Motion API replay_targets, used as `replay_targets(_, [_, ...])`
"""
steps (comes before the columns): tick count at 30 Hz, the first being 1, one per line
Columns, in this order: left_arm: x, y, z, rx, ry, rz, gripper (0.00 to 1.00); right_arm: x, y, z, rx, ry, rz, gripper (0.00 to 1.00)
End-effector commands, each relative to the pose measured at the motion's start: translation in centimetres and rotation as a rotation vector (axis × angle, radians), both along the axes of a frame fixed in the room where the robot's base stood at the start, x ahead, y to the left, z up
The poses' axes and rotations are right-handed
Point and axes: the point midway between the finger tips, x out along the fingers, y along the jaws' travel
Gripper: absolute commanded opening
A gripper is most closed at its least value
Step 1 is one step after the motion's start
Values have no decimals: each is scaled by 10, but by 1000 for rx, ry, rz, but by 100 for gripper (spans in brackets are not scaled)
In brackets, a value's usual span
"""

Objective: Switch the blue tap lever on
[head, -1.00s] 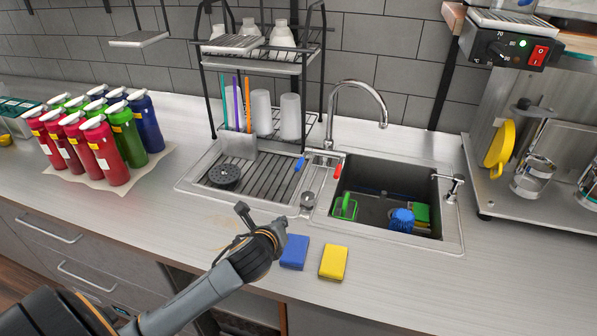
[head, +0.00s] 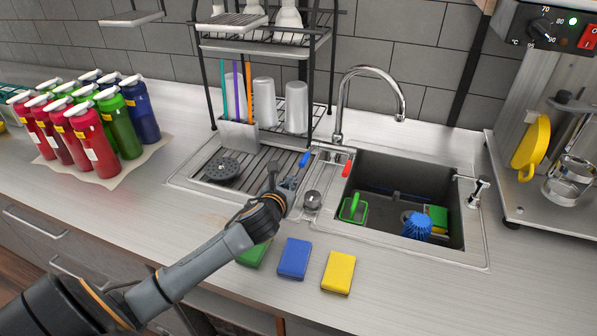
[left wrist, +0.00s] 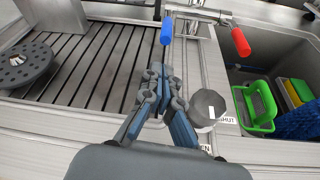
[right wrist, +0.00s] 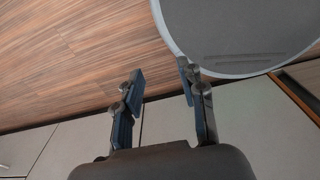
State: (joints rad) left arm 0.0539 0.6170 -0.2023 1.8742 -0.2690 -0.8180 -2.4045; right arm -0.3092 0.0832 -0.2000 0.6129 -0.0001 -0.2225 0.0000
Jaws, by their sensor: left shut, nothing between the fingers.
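The tap (head: 372,78) stands behind the sink with a blue lever (head: 305,159) on its left and a red lever (head: 347,168) on its right. In the left wrist view the blue lever (left wrist: 166,31) points toward me, and the red lever (left wrist: 241,42) angles to the right. My left gripper (head: 283,183) is shut and empty over the right edge of the drainboard. In the left wrist view its fingertips (left wrist: 160,72) are just short of the blue lever, apart from it in the picture. My right gripper (right wrist: 160,75) is open and empty, away from the counter.
The sink basin (head: 385,170) holds a green-handled brush and a blue brush. A grey knob (left wrist: 207,107) is right of my left gripper. A dish rack (head: 315,90) with cups stands behind. Sponges (head: 294,258) lie in front. Bottles (head: 92,140) stand left.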

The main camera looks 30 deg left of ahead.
Motion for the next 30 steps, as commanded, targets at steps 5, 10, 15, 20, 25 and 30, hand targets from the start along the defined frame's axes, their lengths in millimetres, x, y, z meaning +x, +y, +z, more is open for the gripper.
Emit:
replay_targets(5, [28, 9, -9, -4, 0, 4, 0, 20, 2, 7, 4, -32, 0, 40])
replay_targets(10, [54, 16, -18, -5, 0, 2, 0, 20, 2, 10, 4, -32, 0, 40])
replay_targets(15, [71, 22, -25, -3, 0, 1, 0, 16, 2, 11, 4, -26, 0, 40])
replay_targets(20, [78, 24, -28, -2, 0, 0, 0, 11, 3, 11, 5, -16, -1, 40])
replay_targets(25, [79, 24, -29, -1, 0, -1, 0, 9, 5, 11, 7, -14, -1, 40])
replay_targets(30, [79, 24, -29, -1, 0, -1, 0, 9, 6, 11, 7, -15, -1, 40])
